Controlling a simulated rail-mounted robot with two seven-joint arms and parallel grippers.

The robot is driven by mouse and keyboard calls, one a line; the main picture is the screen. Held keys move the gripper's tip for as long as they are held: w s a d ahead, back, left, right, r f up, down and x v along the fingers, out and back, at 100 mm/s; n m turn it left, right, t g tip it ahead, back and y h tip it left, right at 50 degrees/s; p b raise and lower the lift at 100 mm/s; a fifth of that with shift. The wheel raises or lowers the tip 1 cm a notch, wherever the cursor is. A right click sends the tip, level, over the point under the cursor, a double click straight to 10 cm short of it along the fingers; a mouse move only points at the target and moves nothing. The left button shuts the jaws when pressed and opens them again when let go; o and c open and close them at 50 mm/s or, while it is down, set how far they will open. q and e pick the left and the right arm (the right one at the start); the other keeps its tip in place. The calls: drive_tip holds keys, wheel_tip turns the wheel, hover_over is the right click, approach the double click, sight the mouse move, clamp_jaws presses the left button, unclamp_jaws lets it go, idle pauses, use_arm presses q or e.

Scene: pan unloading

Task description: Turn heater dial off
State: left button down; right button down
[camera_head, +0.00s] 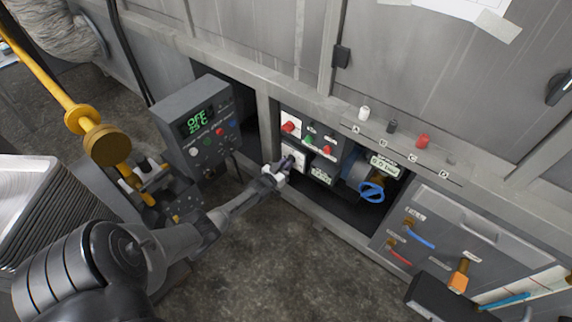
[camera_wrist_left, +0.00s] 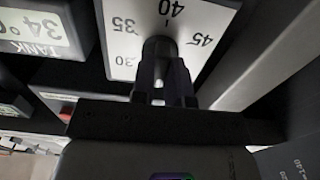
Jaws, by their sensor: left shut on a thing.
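The heater dial is a dark round knob (camera_wrist_left: 157,47) on a white plate (camera_wrist_left: 118,40) marked 30, 35, 40 and 45, seen in the left wrist view. In the head view its white plate (camera_head: 297,155) sits low on the left of the panel in the grey housing. My left gripper (camera_head: 279,170) reaches it from the front left. In the left wrist view its fingers (camera_wrist_left: 160,82) are shut on the knob and hide part of it. Its pointer setting cannot be made out. My right gripper is not in view.
A grey control box (camera_head: 205,120) left of the panel shows green text that appears to read OFF. A tank display (camera_wrist_left: 32,28) reads 34°.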

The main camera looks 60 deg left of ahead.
use_arm(q)
drive_tip(key=shift+r, duration=0.1)
drive_tip(key=c, duration=1.1)
unclamp_jaws()
drive_tip(key=shift+s, duration=0.1)
drive_tip(key=p+v, duration=0.7)
drive_tip(key=v, duration=0.6)
drive_tip(key=shift+s+d, duration=0.15)
drive_tip(key=shift+s, duration=0.15)
